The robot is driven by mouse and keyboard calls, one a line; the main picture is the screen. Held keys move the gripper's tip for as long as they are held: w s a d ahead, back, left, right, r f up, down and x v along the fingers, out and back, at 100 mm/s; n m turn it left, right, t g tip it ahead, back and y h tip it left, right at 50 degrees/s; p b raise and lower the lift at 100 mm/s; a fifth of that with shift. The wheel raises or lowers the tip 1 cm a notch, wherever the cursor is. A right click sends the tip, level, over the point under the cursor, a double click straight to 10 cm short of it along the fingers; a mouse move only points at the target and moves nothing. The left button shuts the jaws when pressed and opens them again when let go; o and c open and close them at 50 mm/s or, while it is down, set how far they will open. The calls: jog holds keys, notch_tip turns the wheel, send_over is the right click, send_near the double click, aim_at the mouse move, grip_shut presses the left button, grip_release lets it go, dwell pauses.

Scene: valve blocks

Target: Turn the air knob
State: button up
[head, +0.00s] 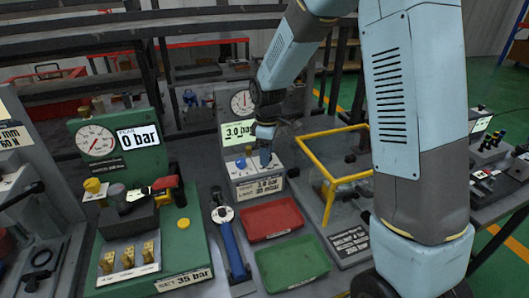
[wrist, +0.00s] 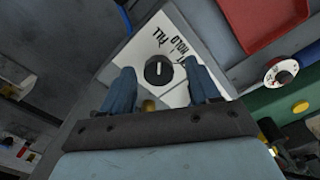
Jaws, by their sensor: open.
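A round black knob (wrist: 158,70) with a white pointer line sits on a white panel lettered FILL and HOLD in the wrist view; no "air" label is readable there. My gripper (wrist: 159,77) is open, with one blue-grey finger on each side of the knob and gaps between. It holds nothing. In the head view my gripper (head: 265,157) points down over the white panel (head: 245,170) of the grey block. That block has a round gauge (head: 241,102) and a display (head: 239,133) reading 3.0 bar. The black knob cannot be made out there.
A red tray (head: 271,218) and a green tray (head: 291,263) lie in front. A yellow frame (head: 327,180) rises close on the right. A green station (head: 120,150) stands left.

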jog(key=shift+c, duration=0.3)
jog(key=c, duration=0.9)
jog(key=shift+a, duration=0.45)
jog(key=shift+c, duration=0.4)
jog(key=shift+d, duration=0.35)
jog(key=shift+d+m, duration=0.15)
jog(key=shift+m, duration=0.55)
jog(key=m, duration=0.4)
jog(key=shift+s+f, duration=0.1)
jog(key=shift+m, duration=1.7)
